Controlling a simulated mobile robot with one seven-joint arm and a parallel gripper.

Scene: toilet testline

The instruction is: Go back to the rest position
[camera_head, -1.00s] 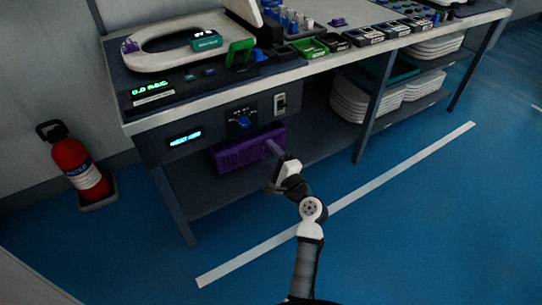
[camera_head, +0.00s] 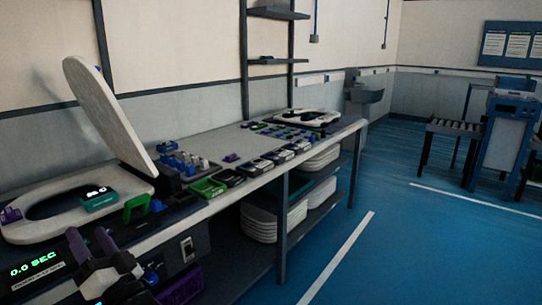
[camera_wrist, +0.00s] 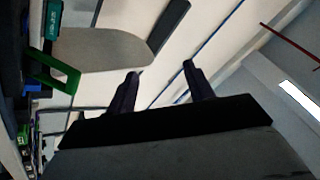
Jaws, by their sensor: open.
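My gripper (camera_head: 91,243) shows at the lower left of the head view, raised in front of the workbench (camera_head: 262,178) near its left end. Its two dark fingers stand apart with nothing between them. In the wrist view the fingers (camera_wrist: 160,80) are also apart and empty, with the wall, the raised toilet lid (camera_wrist: 115,48) and a green bracket (camera_wrist: 50,78) beyond. The toilet seat (camera_head: 22,232) lies on the bench behind the gripper, and its lid (camera_head: 105,115) stands up, tilted back.
Small parts and black and green trays (camera_head: 207,188) line the bench. A timer display (camera_head: 36,265) stands close to my gripper. White seats (camera_head: 262,222) are stacked on the lower shelf. A blue machine (camera_head: 508,130) and roller conveyor (camera_head: 455,127) stand at the far right. The blue floor (camera_head: 400,255) is clear.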

